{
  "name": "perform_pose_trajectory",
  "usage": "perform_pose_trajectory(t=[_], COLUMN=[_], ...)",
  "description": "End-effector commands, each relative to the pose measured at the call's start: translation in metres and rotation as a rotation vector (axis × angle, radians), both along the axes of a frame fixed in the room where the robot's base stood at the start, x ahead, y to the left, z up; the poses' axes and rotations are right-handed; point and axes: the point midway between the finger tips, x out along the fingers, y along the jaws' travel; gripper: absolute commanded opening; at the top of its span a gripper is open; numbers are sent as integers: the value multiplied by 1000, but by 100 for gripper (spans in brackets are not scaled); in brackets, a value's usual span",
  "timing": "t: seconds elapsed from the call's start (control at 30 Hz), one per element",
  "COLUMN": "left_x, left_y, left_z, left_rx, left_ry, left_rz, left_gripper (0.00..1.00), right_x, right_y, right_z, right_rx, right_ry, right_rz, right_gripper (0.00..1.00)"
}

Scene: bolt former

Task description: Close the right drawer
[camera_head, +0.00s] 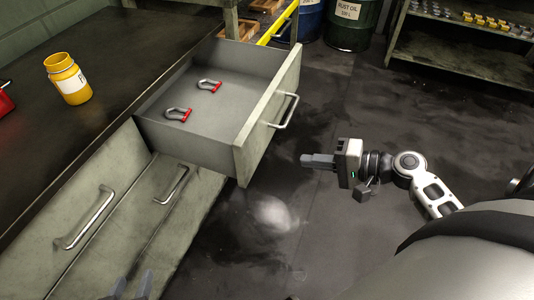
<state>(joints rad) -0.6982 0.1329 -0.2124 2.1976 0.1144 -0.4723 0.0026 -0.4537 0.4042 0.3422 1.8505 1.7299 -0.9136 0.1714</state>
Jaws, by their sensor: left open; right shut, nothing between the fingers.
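The right drawer (200,127) is pulled out from under the workbench. Its grey-green front (268,118) faces right and carries a metal bar handle (286,111). Two shackles with red pins, one nearer (177,113) and one farther (209,85), lie on the drawer floor. My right gripper (304,160) is shut and empty, to the right of the drawer front and apart from it, its fingers pointing left. My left gripper (131,285) shows only as two separated fingertips at the bottom edge. It is open, and the rest of it is out of view.
A yellow jar (68,78) and a partly cut-off red object (4,101) are on the dark workbench top (110,60). Closed fronts with handles (90,218) are below. Oil drums (350,24) and a metal shelf (460,45) stand behind. The floor right of the drawer is clear.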

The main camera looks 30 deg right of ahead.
Motion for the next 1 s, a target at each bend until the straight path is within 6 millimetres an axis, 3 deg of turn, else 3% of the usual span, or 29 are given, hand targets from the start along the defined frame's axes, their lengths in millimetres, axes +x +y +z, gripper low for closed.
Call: perform_pose_trajectory(t=[0.33, 0.5, 1.0], left_x=[-1, -2, 2], left_y=[1, 1, 2], left_z=[2, 3, 3], left_rx=[5, 16, 20], left_ry=[5, 12, 4], left_rz=[0, -1, -1], left_gripper=[41, 41, 41], right_x=[55, 74, 83], right_y=[47, 63, 72], right_z=[-21, -21, -23], right_rx=[1, 0, -2], right_ry=[-2, 0, 1], right_rz=[0, -2, -2], right_gripper=[0, 0, 0])
